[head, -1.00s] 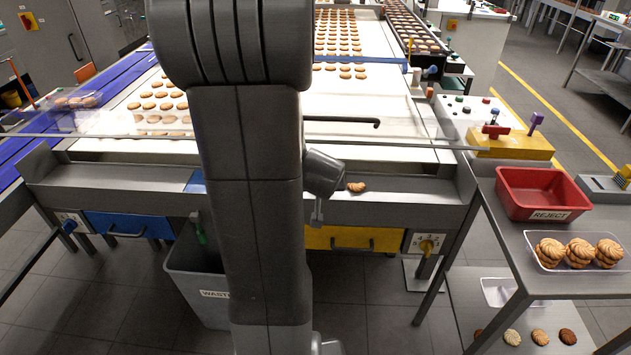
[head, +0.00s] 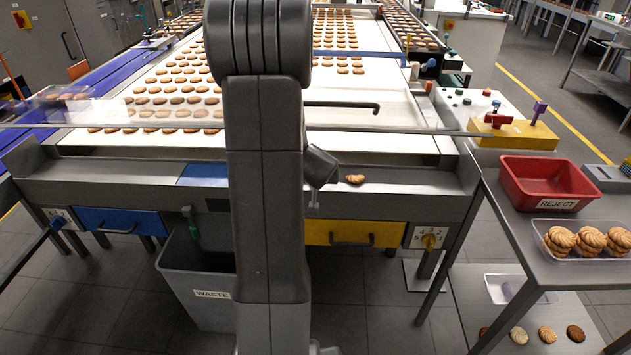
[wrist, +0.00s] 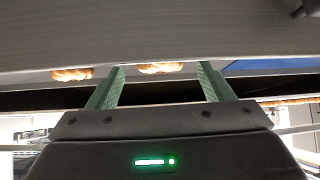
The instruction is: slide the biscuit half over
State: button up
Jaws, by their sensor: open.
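In the head view one biscuit piece (head: 355,180) lies on the grey metal ledge (head: 410,189) at the front of the conveyor, just right of my arm. In the wrist view two golden biscuit pieces lie on a ledge: one at the left (wrist: 72,74), outside the fingers, and one (wrist: 160,68) in line with the gap between the fingertips. I cannot tell whether either is a clean half, as their edges are partly cut off. My gripper (wrist: 160,76) is open and empty, its green fingers apart on either side of the second piece.
The pale belt (head: 390,142) carries rows of biscuits behind the ledge. A blue patch (head: 203,174) lies on the ledge left of my arm. A grey waste bin (head: 190,270) stands below. A red reject tray (head: 525,192) and a clear tub of biscuits (head: 560,252) are at right.

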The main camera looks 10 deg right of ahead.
jog(key=shift+w+d+f, duration=0.1)
jog(key=shift+w+f, duration=0.2)
jog(key=c, duration=0.7)
jog(key=shift+c, duration=0.3)
